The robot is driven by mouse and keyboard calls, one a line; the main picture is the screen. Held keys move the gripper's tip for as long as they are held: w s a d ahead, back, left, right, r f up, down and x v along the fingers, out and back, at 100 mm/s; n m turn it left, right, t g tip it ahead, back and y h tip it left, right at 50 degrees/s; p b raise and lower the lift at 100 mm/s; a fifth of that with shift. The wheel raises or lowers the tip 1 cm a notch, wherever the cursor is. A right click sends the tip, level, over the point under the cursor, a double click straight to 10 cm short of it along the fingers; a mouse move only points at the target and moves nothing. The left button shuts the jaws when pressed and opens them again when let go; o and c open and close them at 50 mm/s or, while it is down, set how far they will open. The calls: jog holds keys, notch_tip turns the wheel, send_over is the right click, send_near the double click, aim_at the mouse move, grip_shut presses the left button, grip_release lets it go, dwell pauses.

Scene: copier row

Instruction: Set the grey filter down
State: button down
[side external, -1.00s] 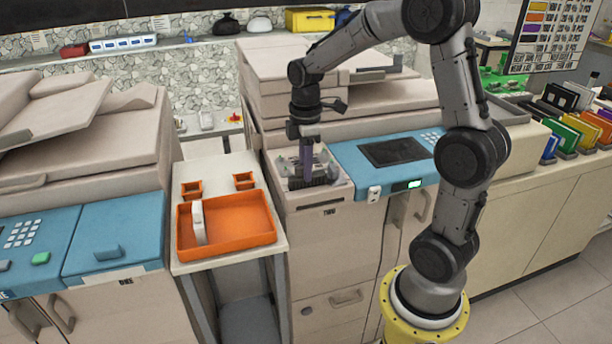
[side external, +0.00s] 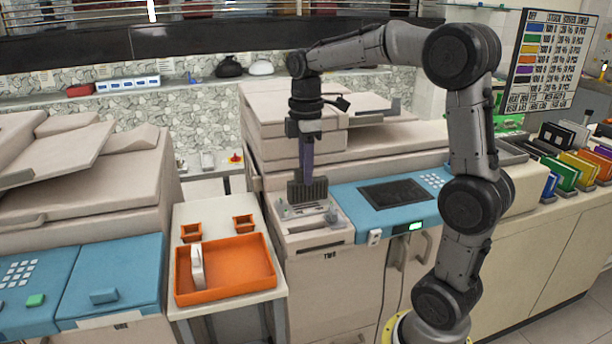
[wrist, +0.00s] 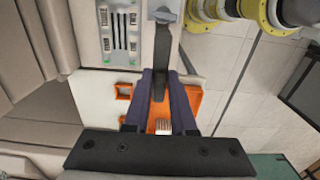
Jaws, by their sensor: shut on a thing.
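The grey filter (side external: 308,190) is a dark, ribbed block, held upright just above the open bay (side external: 312,218) of the copier marked TWO. My gripper (side external: 306,173) points down and is shut on the filter's top. In the wrist view, the filter (wrist: 160,84) shows nearly edge-on as a narrow dark strip between the purple fingers of my gripper (wrist: 165,75). An orange tray (side external: 240,265) stands on the stand left of this copier, with a white upright piece (side external: 197,266) in its left part. The tray (wrist: 194,97) also shows below the fingers in the wrist view.
Two small orange bins (side external: 192,232) (side external: 244,224) sit behind the tray on the stand. The tray's right part is bare. A blue control panel (side external: 392,193) lies right of the bay. Copier ONE (side external: 108,288) stands left of the stand.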

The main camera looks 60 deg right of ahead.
jog(key=shift+r, duration=0.4)
